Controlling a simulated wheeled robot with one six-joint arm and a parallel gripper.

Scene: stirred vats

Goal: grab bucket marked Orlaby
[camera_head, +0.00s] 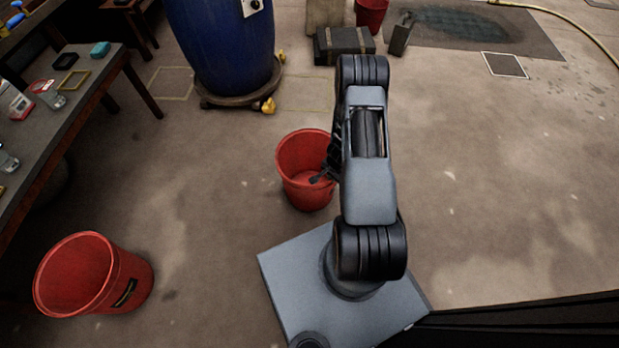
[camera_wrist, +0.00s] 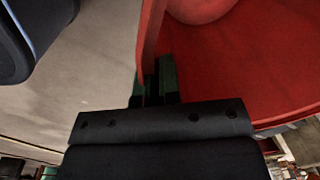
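A red bucket (camera_head: 291,187) stands in the middle of the head view, seemingly on the floor. My gripper (camera_head: 327,172) is at its right side, partly hidden behind my arm. In the wrist view the bucket's red wall (camera_wrist: 151,35) runs down between the two dark green fingers (camera_wrist: 154,80), which sit close on either side of it. No label shows on this bucket. A third red bucket (camera_head: 372,14) is cut off at the top edge.
A blue vat (camera_head: 222,45) stands on a round base behind the middle bucket. A workbench (camera_head: 62,125) with small items runs along the left. A dark case (camera_head: 343,45) and a grey can (camera_head: 401,35) are at the back. The floor to the right is mostly clear.

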